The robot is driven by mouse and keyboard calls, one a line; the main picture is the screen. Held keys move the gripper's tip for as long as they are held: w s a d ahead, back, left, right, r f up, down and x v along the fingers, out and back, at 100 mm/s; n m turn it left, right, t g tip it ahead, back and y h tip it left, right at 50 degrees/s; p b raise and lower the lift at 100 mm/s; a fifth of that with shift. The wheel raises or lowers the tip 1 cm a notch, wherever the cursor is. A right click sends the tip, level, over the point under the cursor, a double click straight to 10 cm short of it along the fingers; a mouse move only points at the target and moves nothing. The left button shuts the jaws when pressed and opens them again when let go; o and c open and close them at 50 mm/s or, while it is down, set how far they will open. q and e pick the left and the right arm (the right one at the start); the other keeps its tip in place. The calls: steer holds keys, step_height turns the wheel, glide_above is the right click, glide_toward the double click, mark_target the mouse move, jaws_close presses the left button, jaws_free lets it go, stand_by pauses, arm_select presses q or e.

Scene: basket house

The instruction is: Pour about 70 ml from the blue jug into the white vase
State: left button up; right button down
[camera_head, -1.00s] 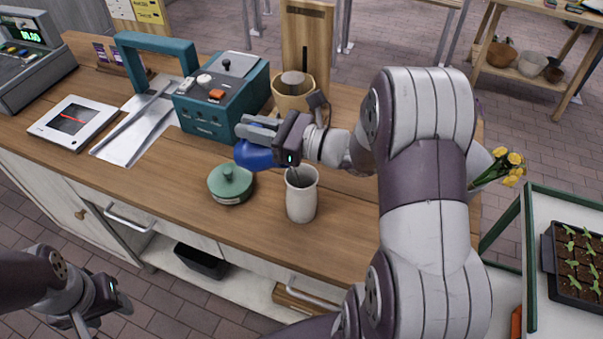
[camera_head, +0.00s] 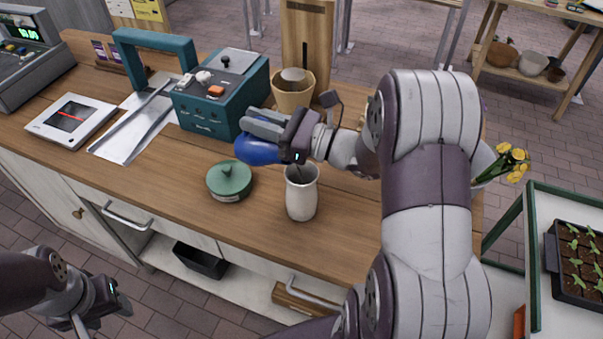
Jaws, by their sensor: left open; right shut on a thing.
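The white vase (camera_head: 301,200) stands upright on the wooden counter. The blue jug (camera_head: 257,150) is above the counter, just up and left of the vase's mouth, and mostly hidden behind my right gripper. My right gripper (camera_head: 268,127) is shut on the blue jug. The jug looks tilted, but its spout and any liquid stream cannot be made out. My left gripper (camera_head: 105,310) is open and empty, low at the left, in front of the counter and away from the jug and vase.
A green lidded pot (camera_head: 230,182) stands left of the vase. Behind are a teal machine (camera_head: 215,100) and a tan pot (camera_head: 292,95). A white scale-like device (camera_head: 70,120) is at the left. Bare counter (camera_head: 150,180) lies at the front left.

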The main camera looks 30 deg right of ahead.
mark_target(249, 134)
steer(key=shift+s+d, duration=0.1)
steer(key=shift+d, duration=0.05)
steer(key=shift+a+r+p, duration=0.2)
steer(key=shift+r+p, duration=0.45)
steer(key=shift+p, duration=0.3)
steer(key=f+g, duration=0.1)
steer(key=w+a+f+h, duration=0.1)
steer(key=w+a+f+g+h, duration=0.1)
steer(key=shift+w+f+g, duration=0.2)
steer(key=shift+g, duration=0.1)
steer(key=shift+w+a+f+g+h, duration=0.15)
steer(key=shift+a+f+g+h, duration=0.15)
steer(key=shift+f+g+h, duration=0.3)
steer(key=shift+w+a+f+h+p, duration=0.1)
steer(key=shift+w+f+h+p, duration=0.1)
steer(key=shift+h+p, duration=0.2)
steer(key=shift+w+a+f+g+h, duration=0.15)
steer(key=shift+w+f+g+h, duration=0.2)
steer(key=shift+f+g, duration=0.25)
steer(key=shift+s, duration=0.1)
